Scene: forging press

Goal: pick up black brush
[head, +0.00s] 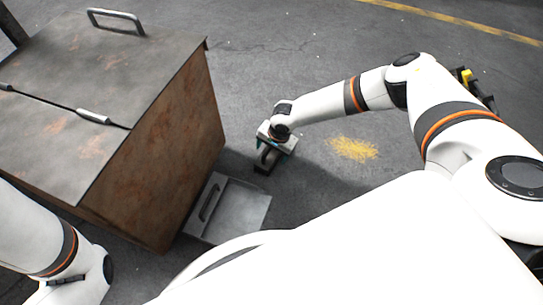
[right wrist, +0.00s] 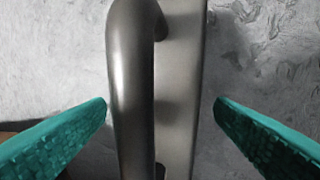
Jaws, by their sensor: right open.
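My right gripper (head: 267,160) is low over the floor in the head view, open, with teal finger pads. In the right wrist view, the open fingers (right wrist: 160,118) stand on either side of a smooth dark grey curved handle (right wrist: 130,90) with a flat grey bar beside it. Gaps show between the handle and both fingers. This handled thing may be the black brush; its bristles are not visible. In the head view, a small dark part (head: 263,169) shows under the gripper, the rest hidden by it. My left gripper is out of view; only the left arm shows at bottom left.
A rusty metal box (head: 165,150) with a lid and handles (head: 115,20) stands left of the gripper. A grey pan (head: 245,203) lies on the floor by its base. Yellow powder (head: 354,149) lies on the floor to the right. Open floor lies beyond.

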